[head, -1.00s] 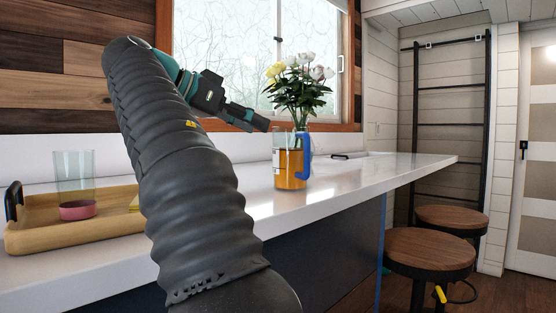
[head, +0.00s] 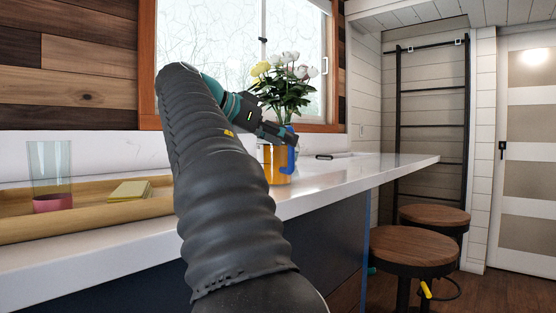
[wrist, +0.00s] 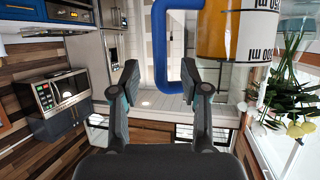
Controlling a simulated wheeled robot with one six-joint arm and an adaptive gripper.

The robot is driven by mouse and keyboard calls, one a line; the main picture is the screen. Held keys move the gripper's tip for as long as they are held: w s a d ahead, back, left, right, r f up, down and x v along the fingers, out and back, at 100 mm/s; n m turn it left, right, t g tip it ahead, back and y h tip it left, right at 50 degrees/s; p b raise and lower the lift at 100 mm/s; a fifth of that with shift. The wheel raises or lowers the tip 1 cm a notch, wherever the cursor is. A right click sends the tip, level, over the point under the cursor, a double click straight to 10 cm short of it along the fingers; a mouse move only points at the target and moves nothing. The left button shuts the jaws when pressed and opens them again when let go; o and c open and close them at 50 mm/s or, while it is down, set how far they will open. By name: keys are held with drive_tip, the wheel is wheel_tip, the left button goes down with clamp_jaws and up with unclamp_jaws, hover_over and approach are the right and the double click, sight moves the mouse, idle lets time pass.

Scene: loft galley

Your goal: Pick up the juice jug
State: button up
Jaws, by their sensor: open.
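The juice jug (head: 275,166) stands upright on the white counter, with orange juice inside and a blue handle on its right side. In the wrist view the jug (wrist: 213,35) is at the upper right, with printed markings, and its blue handle (wrist: 160,45) hangs beside it. My gripper (head: 283,137) is in front of the jug's upper part and hides some of it. In the wrist view my gripper (wrist: 160,72) is open and empty. The handle shows between and beyond its two fingers; I cannot tell whether they touch.
White and yellow flowers (head: 286,82) stand just behind the jug, close to my gripper. A wooden tray (head: 100,222) with a glass (head: 50,175) and yellow pads (head: 130,190) is at the left. Two stools (head: 412,247) stand right of the counter.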

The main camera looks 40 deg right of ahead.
drive_tip(key=shift+x, duration=1.15)
clamp_jaws()
drive_tip(key=shift+r, duration=0.3)
